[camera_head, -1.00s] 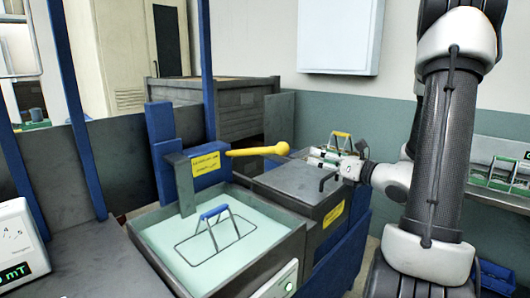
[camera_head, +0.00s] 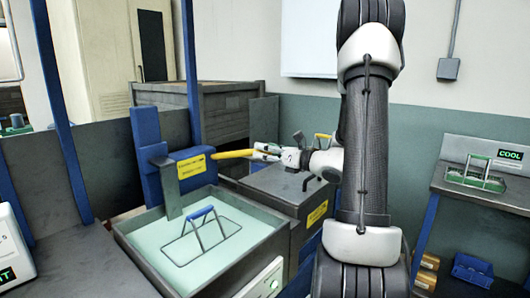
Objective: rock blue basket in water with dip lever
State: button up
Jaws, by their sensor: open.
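The dip lever (camera_head: 232,154), a yellow rod, sticks out to the right from a blue bracket with a yellow label. My gripper (camera_head: 264,151) is open at the lever's right end, its fingers over the end knob, which is mostly hidden. I cannot tell whether they touch it. The basket (camera_head: 201,212) shows its blue handle above the water, with its thin dark wire frame in the pale green water of the grey tank (camera_head: 150,268).
A grey lidded box (camera_head: 270,187) with a yellow label stands right of the tank, below my gripper. An item with a yellow handle stands behind my wrist. A green-handled basket (camera_head: 480,176) sits at the right under a COOL display (camera_head: 509,154).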

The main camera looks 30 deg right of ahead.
jog(key=shift+w+a, duration=0.15)
jog(key=shift+w, duration=0.15)
grip_shut()
jog(key=w+a+r+g, duration=0.1)
jog(key=w+r, duration=0.4)
jog(key=r, duration=0.6)
jog(key=shift+w+a+h, duration=0.15)
jog(key=shift+a+h, duration=0.15)
jog(key=shift+a, duration=0.1)
jog(key=shift+c, duration=2.4)
grip_release()
jog(key=o, duration=0.5)
jog(key=shift+f, duration=0.1)
